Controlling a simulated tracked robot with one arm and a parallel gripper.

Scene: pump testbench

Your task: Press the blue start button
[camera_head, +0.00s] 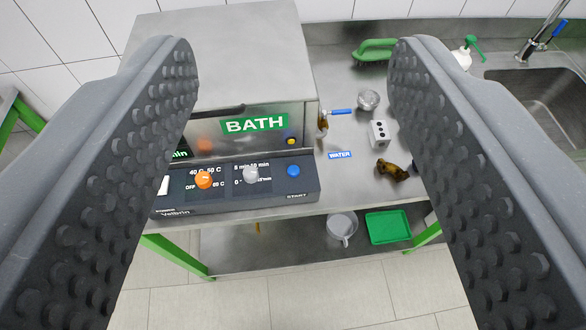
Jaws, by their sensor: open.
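The blue start button (293,171) sits at the right end of the sloped dark control panel (272,191), above the word START. The panel is on the front of the steel bath unit (225,55) with a green BATH label. My gripper (285,50) is open and empty, its two dark studded fingers wide apart at the left and right of the picture. The button shows between the fingers, ahead of them and not touched. An orange knob (204,180) and a grey knob (251,175) are on the same panel, left of the button.
A small yellow button (291,141) is above the panel. On the steel counter to the right are a blue-handled valve (340,112), a socket block (379,134), a brown fitting (392,170) and a green brush (374,49). A sink (540,85) is at far right. A green tray (388,227) lies on the lower shelf.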

